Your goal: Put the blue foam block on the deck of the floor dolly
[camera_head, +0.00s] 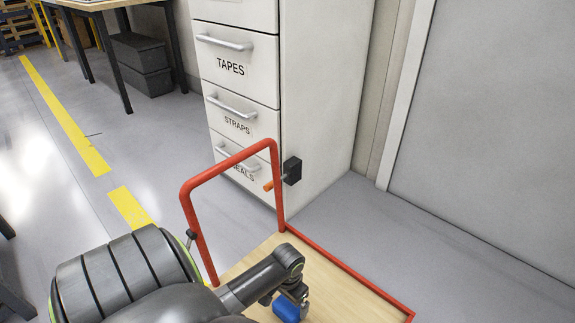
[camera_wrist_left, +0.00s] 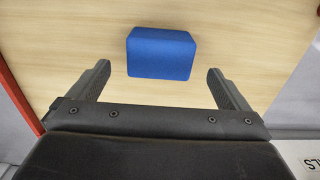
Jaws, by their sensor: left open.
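The blue foam block (camera_wrist_left: 160,52) shows on the pale wooden deck of the floor dolly (camera_wrist_left: 255,55) in the left wrist view. It appears to lie flat on the deck. My left gripper (camera_wrist_left: 158,73) is open, with one finger on each side of the block's line and a clear gap between each finger and the block. In the head view the blue block (camera_head: 287,309) is partly hidden under my left gripper (camera_head: 291,299), over the dolly deck (camera_head: 335,290). The dolly has a red frame and a red upright handle (camera_head: 190,207). My right gripper is not in view.
A white drawer cabinet (camera_head: 320,90) stands just behind the dolly. A black fitting with an orange tip (camera_head: 291,171) is by the handle. A grey wall panel (camera_head: 500,120) is at the right. Open floor with a yellow line (camera_head: 70,120) lies to the left.

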